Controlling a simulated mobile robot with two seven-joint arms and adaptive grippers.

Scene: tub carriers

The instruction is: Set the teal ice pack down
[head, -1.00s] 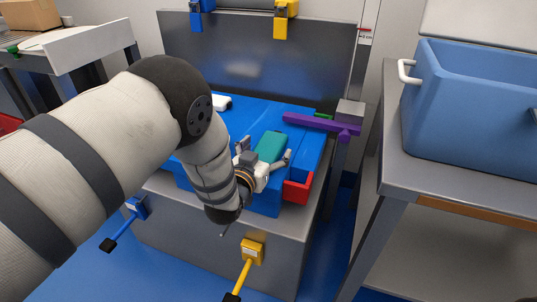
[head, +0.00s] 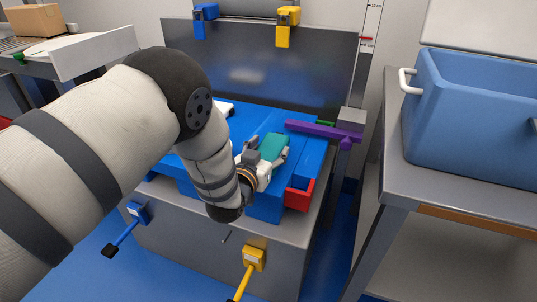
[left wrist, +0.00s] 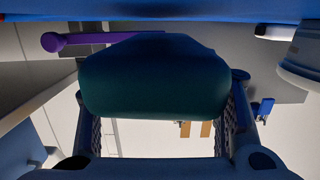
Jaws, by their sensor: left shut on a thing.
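The teal ice pack (head: 272,146) is a rounded block between the fingers of my left gripper (head: 273,158), just above or at the blue surface (head: 240,128) on the grey metal stand. In the left wrist view the ice pack (left wrist: 155,82) fills the space between both finger pads of my left gripper (left wrist: 158,112), which is shut on it. Whether its underside touches the blue surface cannot be told. My right gripper does not show.
A purple bar (head: 318,130) lies across the back right of the blue surface, and a red piece (head: 299,195) sits at its front right corner. A blue tub (head: 465,115) stands on the grey table at right. A cardboard box (head: 36,20) is at far left.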

